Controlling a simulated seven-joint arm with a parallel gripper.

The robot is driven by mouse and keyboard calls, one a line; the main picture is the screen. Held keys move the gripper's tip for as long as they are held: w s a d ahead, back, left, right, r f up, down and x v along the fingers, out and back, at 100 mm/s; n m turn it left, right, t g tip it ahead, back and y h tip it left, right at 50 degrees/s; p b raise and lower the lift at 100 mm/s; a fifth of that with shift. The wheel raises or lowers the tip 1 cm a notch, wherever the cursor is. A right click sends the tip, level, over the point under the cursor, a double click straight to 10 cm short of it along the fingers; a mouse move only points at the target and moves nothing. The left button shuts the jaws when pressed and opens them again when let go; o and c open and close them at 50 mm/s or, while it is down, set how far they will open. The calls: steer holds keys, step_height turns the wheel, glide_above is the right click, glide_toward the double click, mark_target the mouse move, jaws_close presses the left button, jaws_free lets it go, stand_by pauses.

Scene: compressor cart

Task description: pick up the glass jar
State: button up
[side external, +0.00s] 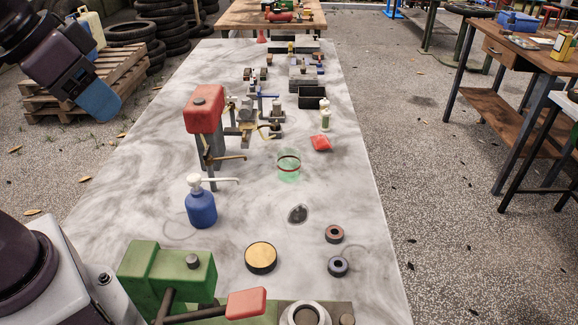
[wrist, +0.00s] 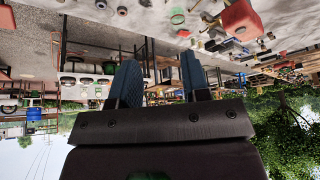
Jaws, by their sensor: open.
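The glass jar (side external: 288,166) is clear greenish glass with a dark red band near its rim. It stands on the marbled bench top, right of the red-topped grey post. In the upside-down wrist view it is a small green ring (wrist: 177,17) near the top edge. My gripper (wrist: 160,57) has two blue fingers spread apart with nothing between them. In the side view my gripper (side external: 97,100) is at upper left, in the air beyond the bench's left edge, well away from the jar. Only one finger shows clearly there.
A blue pump bottle (side external: 201,207) and the red-topped post (side external: 204,112) stand left of the jar. A red packet (side external: 321,143) and white bottle (side external: 325,115) are close behind it. A yellow-topped disc (side external: 261,257) and two rings lie in front. A green machine (side external: 166,272) occupies the near end.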

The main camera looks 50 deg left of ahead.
steer(key=o, duration=0.9)
steer(key=w+a+f+m+g+y, duration=0.4)
steer(key=w+a+f+y, duration=0.2)
steer(key=w+a, duration=0.3)
steer(key=m+t+y, duration=0.1)
steer(key=m+t, duration=1.4)
steer(key=m, duration=1.2)
glide_above(284, 166)
steer(key=v, duration=0.2)
step_height(284, 166, down, 19)
steer(key=shift+m, duration=0.3)
step_height(284, 166, down, 7)
steer(key=shift+s+d+f, duration=0.1)
steer(key=shift+s+f, duration=0.05)
steer(key=shift+s, duration=0.05)
steer(key=shift+x, duration=2.55)
